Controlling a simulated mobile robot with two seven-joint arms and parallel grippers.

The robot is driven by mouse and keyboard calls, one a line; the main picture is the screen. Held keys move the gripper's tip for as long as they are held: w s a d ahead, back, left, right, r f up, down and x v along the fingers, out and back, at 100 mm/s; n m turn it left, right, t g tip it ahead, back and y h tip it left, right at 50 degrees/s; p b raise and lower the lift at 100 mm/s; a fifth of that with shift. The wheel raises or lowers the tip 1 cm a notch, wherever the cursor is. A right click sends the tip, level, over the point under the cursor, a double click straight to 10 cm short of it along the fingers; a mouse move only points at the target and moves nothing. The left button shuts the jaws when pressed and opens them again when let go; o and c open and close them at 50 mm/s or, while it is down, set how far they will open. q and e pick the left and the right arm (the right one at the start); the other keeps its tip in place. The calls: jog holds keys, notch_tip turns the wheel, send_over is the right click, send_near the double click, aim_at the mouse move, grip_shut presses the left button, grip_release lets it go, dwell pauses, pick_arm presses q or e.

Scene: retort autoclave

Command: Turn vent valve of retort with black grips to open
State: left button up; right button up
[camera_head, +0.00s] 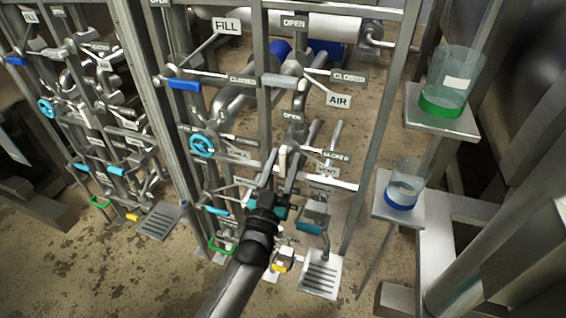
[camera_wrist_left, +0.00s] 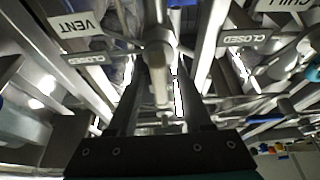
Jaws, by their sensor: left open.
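The vent valve's pale handle (camera_head: 283,156) is on the pipe rack in the middle of the head view. An OPEN plate (camera_head: 293,117) is above it and a CLOSED plate (camera_head: 335,155) to its right. My left gripper (camera_head: 281,170) is at this valve, its fingers open. In the left wrist view the valve handle (camera_wrist_left: 158,75) lies between the two dark fingers, with a gap on the right side; contact on the left is unclear. The VENT label (camera_wrist_left: 78,24) is beside it. No black grips are discernible. My right gripper is not in view.
Above are FILL (camera_head: 226,25) and AIR (camera_head: 339,100) labels and a blue lever (camera_head: 184,84). A blue handwheel (camera_head: 202,145) is left of my gripper. A rack upright (camera_head: 375,130) and shelves with a green-based beaker (camera_head: 443,105) and a blue-based beaker (camera_head: 401,198) are right.

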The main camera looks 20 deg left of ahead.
aim_at(282, 168)
pick_arm(q)
jog(key=shift+s, duration=0.1)
jog(key=shift+s+f, duration=0.15)
jog(key=shift+s, duration=0.1)
jog(key=p+v, duration=0.1)
jog(key=v, duration=0.2)
jog(key=p+v, duration=0.1)
jog(key=v, duration=1)
jog(key=shift+s+p, duration=0.2)
jog(key=shift+p, duration=0.1)
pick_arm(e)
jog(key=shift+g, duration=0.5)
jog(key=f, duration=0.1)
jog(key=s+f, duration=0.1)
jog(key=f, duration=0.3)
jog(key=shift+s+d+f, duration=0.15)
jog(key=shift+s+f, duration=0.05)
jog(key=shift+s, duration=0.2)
pick_arm(q)
jog(key=shift+f, duration=0.1)
